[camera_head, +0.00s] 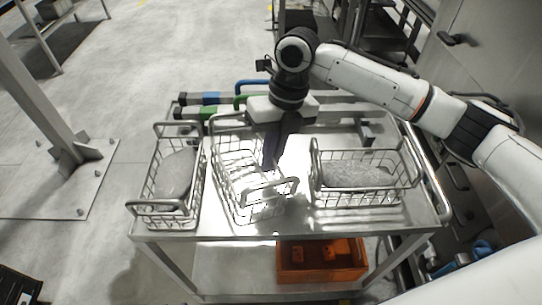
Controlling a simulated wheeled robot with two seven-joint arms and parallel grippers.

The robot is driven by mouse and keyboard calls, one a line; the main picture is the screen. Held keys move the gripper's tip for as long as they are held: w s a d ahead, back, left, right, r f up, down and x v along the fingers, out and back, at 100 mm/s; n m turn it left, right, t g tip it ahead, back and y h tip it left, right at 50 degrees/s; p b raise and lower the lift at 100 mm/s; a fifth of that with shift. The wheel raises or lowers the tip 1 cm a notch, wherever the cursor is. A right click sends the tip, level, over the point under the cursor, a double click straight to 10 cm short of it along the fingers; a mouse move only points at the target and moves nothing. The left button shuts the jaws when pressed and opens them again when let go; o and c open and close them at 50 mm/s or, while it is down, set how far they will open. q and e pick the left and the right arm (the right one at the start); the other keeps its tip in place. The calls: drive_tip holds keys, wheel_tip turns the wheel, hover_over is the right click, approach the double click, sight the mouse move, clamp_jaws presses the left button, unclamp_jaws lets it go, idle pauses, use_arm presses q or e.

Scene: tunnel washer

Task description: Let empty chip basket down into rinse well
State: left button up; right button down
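The empty chip basket (240,202) is the middle of three wire baskets on a steel cart. It stands slightly turned, and no load shows inside it. My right gripper (271,163) points down over the right side of this basket, with its dark fingers close to the basket's wires. I cannot tell whether the fingers touch the wire, or whether they are open or shut. My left gripper is not in view. I cannot make out a rinse well.
A left basket (143,208) and a right basket (411,184) each hold a grey mass. The cart top (345,222) has bare room in front. Blue- and green-marked bars lie behind the baskets. An orange crate (322,275) sits on the lower shelf. A steel post (40,100) stands at left.

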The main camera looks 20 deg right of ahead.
drive_tip(key=shift+a+p+v, duration=0.2)
drive_tip(key=shift+p+v, duration=0.65)
drive_tip(key=shift+a+p+v, duration=0.15)
drive_tip(key=shift+p+v, duration=0.65)
drive_tip(key=shift+v, duration=0.05)
drive_tip(key=shift+a+p+v, duration=0.2)
drive_tip(key=shift+p+v, duration=0.5)
drive_tip(key=shift+v, duration=0.25)
drive_tip(key=shift+s+r, duration=0.1)
drive_tip(key=shift+s, duration=0.05)
